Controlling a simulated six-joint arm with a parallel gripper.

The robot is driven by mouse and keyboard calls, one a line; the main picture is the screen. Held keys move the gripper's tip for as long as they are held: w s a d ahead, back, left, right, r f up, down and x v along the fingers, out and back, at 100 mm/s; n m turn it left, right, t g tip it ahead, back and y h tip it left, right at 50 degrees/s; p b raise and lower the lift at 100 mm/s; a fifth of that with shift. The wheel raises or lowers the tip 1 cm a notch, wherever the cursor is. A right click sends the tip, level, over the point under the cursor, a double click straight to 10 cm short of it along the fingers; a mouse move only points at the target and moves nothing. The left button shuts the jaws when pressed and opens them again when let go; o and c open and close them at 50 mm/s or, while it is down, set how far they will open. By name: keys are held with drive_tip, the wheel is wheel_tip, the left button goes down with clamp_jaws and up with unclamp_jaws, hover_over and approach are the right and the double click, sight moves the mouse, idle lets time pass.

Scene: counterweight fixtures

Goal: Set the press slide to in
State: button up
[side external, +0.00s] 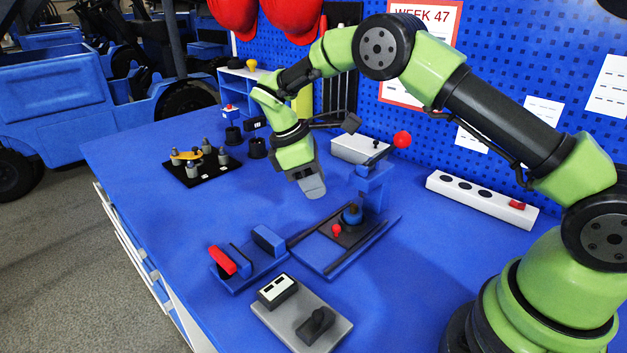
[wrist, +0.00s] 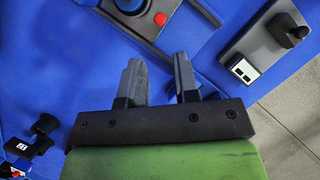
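The press (side external: 372,186) is a blue post with a lever ending in a red ball (side external: 402,139). At its foot the dark press slide (side external: 350,237) lies between two rails, with a blue round piece and a small red knob (side external: 337,230) on it. The slide sits towards the post end of the rails; I cannot tell whether it is fully in. The red knob also shows at the top of the wrist view (wrist: 160,19). My gripper (side external: 313,188) is above the table, left of the press and apart from the slide. In the wrist view its fingers (wrist: 160,78) are apart and empty.
A blue fixture with a red handle (side external: 222,260) stands left of the rails. A black board with yellow part (side external: 186,156) and black cups (side external: 257,148) are further left. A power strip (side external: 480,198) lies right.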

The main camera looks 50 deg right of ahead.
sight(335, 227)
drive_tip(key=shift+o, duration=1.2)
drive_tip(key=shift+f, duration=0.1)
drive_tip(key=a+f+n+h, duration=0.1)
drive_tip(key=s+a+f+n+h, duration=0.1)
drive_tip(key=n+h, duration=0.1)
drive_tip(key=s+a+f+n+h, duration=0.1)
drive_tip(key=a+f+h, duration=0.1)
drive_tip(key=shift+s+n, duration=0.1)
drive_tip(key=shift+n, duration=0.2)
drive_tip(key=a+n+t+h, duration=0.1)
drive_tip(key=a+f+n+t+h, duration=0.1)
drive_tip(key=h, duration=0.1)
drive_tip(key=s+a+f+n+h, duration=0.1)
drive_tip(key=n+h, duration=0.1)
drive_tip(key=shift+a+t, duration=0.25)
drive_tip(key=shift+t, duration=0.15)
drive_tip(key=shift+f, duration=0.1)
drive_tip(key=x, duration=0.9)
drive_tip(key=shift+w+d, duration=0.1)
drive_tip(key=shift+d, duration=0.25)
